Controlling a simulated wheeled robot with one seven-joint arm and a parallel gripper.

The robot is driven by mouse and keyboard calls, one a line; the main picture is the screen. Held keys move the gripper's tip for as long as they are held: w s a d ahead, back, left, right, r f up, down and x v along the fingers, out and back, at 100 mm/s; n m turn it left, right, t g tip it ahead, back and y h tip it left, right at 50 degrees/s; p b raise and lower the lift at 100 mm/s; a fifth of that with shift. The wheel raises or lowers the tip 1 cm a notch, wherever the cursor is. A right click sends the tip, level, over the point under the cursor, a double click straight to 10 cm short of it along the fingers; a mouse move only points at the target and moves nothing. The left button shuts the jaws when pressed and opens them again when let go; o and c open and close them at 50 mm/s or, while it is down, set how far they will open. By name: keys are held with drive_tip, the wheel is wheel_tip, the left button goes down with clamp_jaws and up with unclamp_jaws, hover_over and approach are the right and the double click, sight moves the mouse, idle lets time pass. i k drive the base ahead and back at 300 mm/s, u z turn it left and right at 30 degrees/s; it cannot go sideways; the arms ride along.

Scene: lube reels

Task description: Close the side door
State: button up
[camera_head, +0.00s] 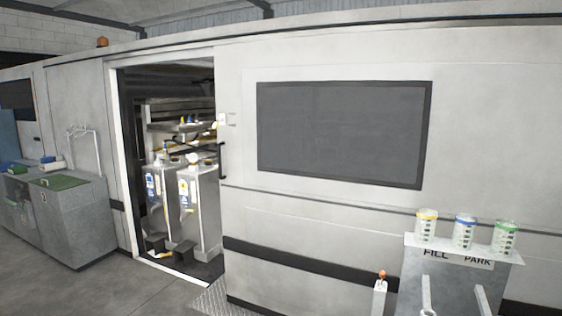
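The side door (330,215) is a large pale sliding-type panel with a dark window (342,135) and a dark band low down. It stands open, to the right of a doorway (130,180). A black vertical handle (223,160) sits at the door's left edge, beside the opening. A small white latch-like fitting (224,119) is above the handle. My gripper is not in this view.
Inside the doorway stand white tanks (198,205) and shelving. A grey workbench (75,215) is left of the opening. A stand marked FILL and PARK (455,254) with three canisters is at right front. A metal step (215,298) lies below the door. Floor at lower left is clear.

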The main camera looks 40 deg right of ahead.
sight(330, 146)
drive_tip(key=z, duration=0.2)
drive_tip(key=i, duration=3.8)
drive_tip(key=u, duration=0.4)
